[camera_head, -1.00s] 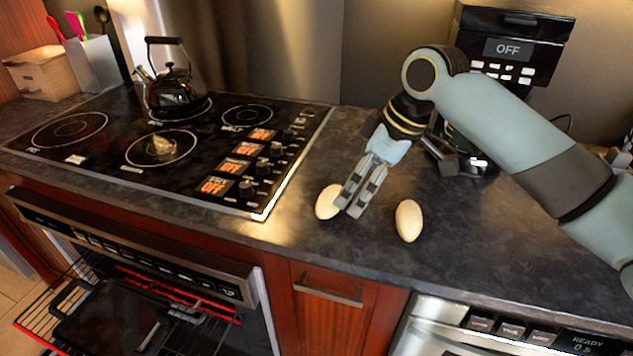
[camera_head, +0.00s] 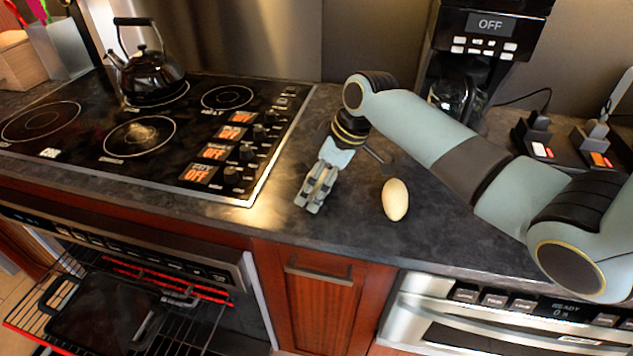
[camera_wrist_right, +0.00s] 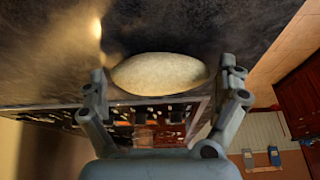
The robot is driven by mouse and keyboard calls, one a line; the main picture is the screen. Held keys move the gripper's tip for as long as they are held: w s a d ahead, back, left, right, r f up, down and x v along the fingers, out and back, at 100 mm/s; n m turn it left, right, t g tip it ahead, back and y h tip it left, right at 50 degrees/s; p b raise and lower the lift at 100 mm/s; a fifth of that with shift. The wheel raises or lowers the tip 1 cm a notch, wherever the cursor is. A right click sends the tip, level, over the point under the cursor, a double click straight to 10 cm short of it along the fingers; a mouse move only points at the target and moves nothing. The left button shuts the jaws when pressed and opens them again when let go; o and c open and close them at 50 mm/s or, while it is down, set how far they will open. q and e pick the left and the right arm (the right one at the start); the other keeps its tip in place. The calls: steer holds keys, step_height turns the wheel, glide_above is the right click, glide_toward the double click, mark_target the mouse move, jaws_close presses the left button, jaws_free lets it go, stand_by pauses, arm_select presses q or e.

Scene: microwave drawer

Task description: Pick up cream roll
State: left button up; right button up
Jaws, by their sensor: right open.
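A pale, oval cream roll (camera_head: 395,199) lies on the dark counter, to the right of my right gripper (camera_head: 315,196) and apart from it. In the right wrist view, a cream roll (camera_wrist_right: 160,73) lies across the gap between the two fingers of my right gripper (camera_wrist_right: 165,78). The fingers are spread at its two ends, and whether they touch it is unclear. The right gripper is open, low over the counter. My left gripper is not in view.
The stovetop (camera_head: 135,135) with a black kettle (camera_head: 148,75) is to the left. A coffee maker (camera_head: 485,45) stands at the back right. Below are an open oven (camera_head: 110,300) and a steel microwave drawer (camera_head: 500,325).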

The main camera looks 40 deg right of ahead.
steer(key=c, duration=1)
steer(key=shift+r, duration=0.1)
